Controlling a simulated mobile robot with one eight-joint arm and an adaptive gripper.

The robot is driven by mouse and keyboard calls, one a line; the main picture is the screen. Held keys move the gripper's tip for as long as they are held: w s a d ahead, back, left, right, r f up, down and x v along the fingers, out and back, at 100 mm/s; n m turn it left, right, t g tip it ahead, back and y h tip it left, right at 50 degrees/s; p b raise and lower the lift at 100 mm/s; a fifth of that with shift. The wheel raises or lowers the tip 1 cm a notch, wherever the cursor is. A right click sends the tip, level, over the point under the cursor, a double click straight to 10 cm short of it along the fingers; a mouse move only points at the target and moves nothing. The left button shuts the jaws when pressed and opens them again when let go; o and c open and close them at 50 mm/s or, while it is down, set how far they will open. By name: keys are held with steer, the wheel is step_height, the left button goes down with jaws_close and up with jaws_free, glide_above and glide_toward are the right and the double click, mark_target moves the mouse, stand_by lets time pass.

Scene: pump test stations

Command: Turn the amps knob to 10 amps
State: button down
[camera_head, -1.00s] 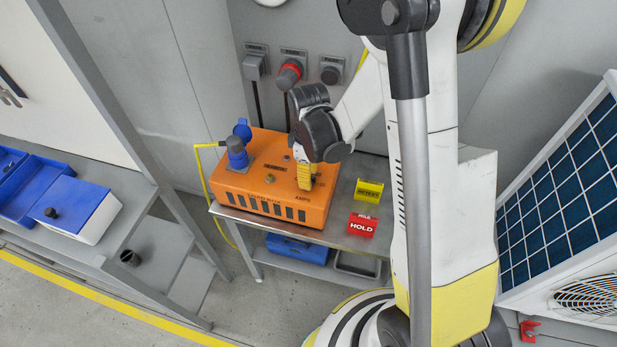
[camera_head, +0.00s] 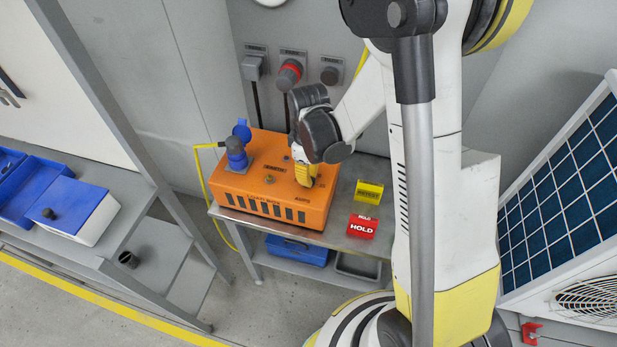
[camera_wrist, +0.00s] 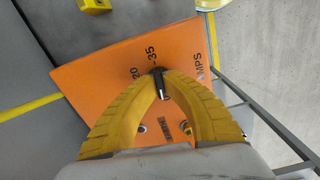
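The amps knob (camera_wrist: 159,84) is small and black, on the top of the orange pump test box (camera_wrist: 110,62). The box also shows in the head view (camera_head: 258,160). In the wrist view the labels 20 and 35 and part of the word AMPS show beyond the knob; no 10 mark is visible. My gripper (camera_wrist: 160,76) has its yellow fingertips closed in on both sides of the knob. In the head view my gripper (camera_head: 306,182) points down onto the right part of the box top and hides the knob. The knob's exact setting cannot be read.
A blue plug (camera_head: 236,155) with a yellow cable stands at the box's left. A yellow sign (camera_head: 369,190) and a red HOLD sign (camera_head: 362,226) are on the table (camera_head: 343,236) to the right. Sockets are on the wall behind. A blue case (camera_head: 297,249) lies on the lower shelf.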

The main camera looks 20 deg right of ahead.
steer(key=m+b, duration=0.2)
steer(key=m, duration=0.3)
steer(key=shift+f, duration=0.15)
steer(key=m+b, duration=0.1)
steer(key=m, duration=0.4)
steer(key=shift+b, duration=0.3)
steer(key=shift+m, duration=0.3)
steer(key=c, duration=1.5)
jaws_free()
step_height(320, 180, up, 12)
